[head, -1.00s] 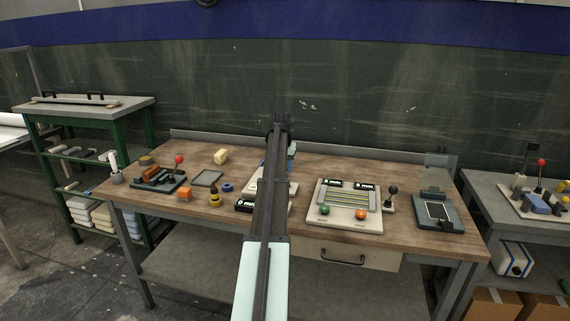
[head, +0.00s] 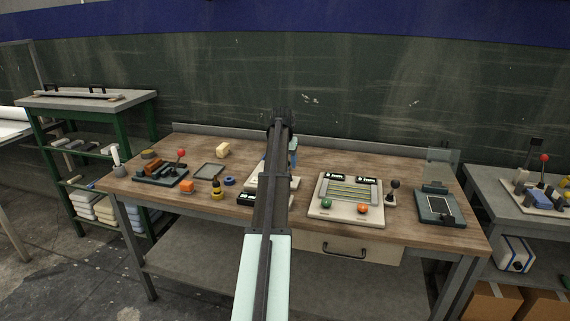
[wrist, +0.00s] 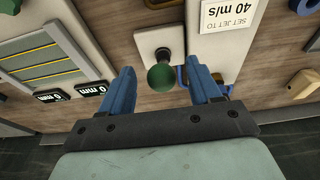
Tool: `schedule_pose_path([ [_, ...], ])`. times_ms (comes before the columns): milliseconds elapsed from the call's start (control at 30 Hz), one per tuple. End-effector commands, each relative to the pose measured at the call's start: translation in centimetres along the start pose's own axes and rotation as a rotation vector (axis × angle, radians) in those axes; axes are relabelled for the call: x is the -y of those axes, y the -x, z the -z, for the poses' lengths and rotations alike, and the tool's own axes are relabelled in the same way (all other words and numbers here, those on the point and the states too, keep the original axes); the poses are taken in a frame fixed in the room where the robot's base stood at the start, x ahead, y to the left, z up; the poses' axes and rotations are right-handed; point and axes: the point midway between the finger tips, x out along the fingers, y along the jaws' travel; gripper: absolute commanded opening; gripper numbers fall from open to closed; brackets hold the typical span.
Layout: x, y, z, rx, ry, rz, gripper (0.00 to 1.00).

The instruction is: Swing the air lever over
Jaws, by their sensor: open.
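In the wrist view a lever with a round green knob (wrist: 162,77) stands on a small pale base (wrist: 150,42). My gripper (wrist: 164,79) is open, its two blue fingers on either side of the knob with gaps to both. Whether this is the air lever I cannot tell; no label on it shows. In the head view my arm hides this lever.
The gauge panel is also close by in the wrist view (wrist: 88,32).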

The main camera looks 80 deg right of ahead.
Motion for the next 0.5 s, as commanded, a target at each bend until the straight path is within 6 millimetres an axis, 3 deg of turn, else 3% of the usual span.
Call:
schedule_pose_path([
  [500, 0.0, 4.2, 1.1, -0.001, 0.0, 0.0, 0.63],
])
